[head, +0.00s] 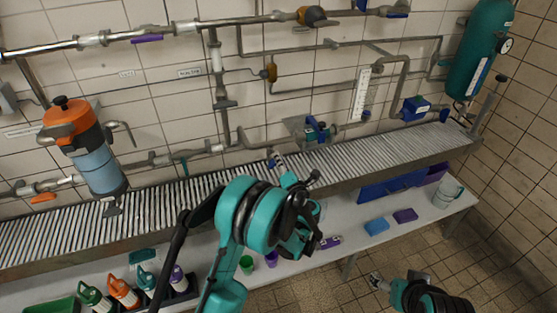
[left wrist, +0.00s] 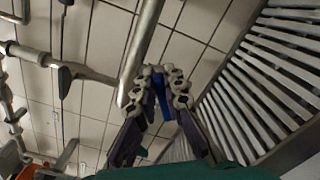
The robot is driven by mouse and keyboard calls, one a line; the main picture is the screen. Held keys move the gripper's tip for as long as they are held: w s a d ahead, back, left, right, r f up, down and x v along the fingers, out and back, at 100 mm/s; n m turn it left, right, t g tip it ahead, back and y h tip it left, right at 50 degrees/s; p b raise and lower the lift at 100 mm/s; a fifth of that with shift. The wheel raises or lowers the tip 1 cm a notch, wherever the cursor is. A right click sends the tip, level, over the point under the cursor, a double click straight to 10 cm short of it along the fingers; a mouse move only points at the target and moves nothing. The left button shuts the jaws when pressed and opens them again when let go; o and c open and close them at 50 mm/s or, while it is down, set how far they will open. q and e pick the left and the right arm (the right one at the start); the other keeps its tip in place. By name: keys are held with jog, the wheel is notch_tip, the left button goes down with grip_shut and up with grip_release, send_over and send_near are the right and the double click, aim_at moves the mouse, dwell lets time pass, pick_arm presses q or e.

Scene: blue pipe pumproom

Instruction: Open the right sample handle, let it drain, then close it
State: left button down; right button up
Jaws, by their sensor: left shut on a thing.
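My left gripper (head: 279,162) reaches up past the front of the slatted grating to the pipework on the wall. In the left wrist view its two fingers (left wrist: 168,90) are closed around a blue handle (left wrist: 168,125), by the end of a grey pipe (left wrist: 142,50). I take this for the right sample handle; the fingers and wrist hide most of it, so its angle cannot be told. No flow of liquid can be made out. My right gripper (head: 378,282) is low at the bottom right, over the floor and away from the pipes; its opening is unclear.
The slatted grating (head: 150,212) runs below the pipes. A blue valve (head: 316,130) sits just above right of my left gripper. An orange-topped filter (head: 92,150) stands at left. The lower shelf holds bottles (head: 123,292), cups (head: 247,264) and a clear jug (head: 447,193).

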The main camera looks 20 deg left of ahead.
pick_arm(q)
jog(key=m, duration=0.3)
jog(key=shift+d+f+m, duration=0.1)
jog(key=shift+f+m, duration=0.15)
jog(key=shift+m, duration=0.05)
jog(key=shift+f+m, duration=0.15)
jog(key=shift+m, duration=0.7)
jog(key=shift+f+m, duration=0.15)
jog(key=shift+m, duration=0.7)
jog(key=c, duration=1.6)
grip_release()
jog(key=shift+w, duration=0.1)
jog(key=shift+d, duration=0.1)
jog(key=v, duration=1.2)
